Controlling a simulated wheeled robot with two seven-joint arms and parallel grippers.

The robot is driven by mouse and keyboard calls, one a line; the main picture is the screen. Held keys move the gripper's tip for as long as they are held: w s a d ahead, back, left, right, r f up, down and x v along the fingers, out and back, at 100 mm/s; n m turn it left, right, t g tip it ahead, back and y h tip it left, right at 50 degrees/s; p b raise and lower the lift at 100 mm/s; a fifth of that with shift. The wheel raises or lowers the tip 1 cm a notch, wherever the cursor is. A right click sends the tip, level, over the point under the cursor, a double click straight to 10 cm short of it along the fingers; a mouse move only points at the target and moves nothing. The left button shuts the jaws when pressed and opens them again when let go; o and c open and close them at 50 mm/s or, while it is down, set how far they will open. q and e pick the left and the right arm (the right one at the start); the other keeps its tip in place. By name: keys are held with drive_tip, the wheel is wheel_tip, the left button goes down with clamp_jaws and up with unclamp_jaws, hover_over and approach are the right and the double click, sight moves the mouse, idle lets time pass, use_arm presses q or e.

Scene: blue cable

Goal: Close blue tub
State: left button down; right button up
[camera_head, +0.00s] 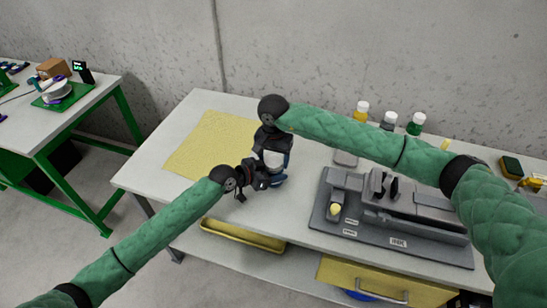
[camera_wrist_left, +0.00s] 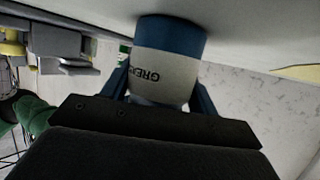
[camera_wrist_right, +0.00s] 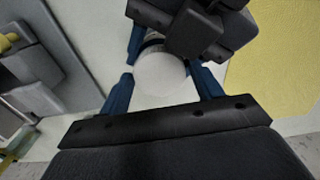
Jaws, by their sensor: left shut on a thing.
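The blue tub (camera_wrist_left: 168,35) stands upright on the table, with a white label band whose partly visible print starts "GRE". It appears upside down in the left wrist view. My left gripper (camera_wrist_left: 165,85) is shut on its sides, one blue finger on each side. A white round lid (camera_wrist_right: 160,80) shows at the tub's top in the right wrist view. My right gripper (camera_wrist_right: 160,72) is above it, pointing down, with its fingers open on either side of the lid. Whether the lid sits fully on the tub is hidden. In the head view the white part (camera_head: 273,158) shows between both grippers.
A yellow mat (camera_head: 210,145) lies on the table to the left. A grey fixture board (camera_head: 390,225) fills the right. Several bottles (camera_head: 388,121) stand along the back. A yellow tray (camera_head: 243,236) is below the front edge. A green-framed table (camera_head: 60,110) stands far left.

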drive_tip(key=c, duration=0.7)
drive_tip(key=m, duration=1.6)
drive_tip(key=shift+m, duration=0.3)
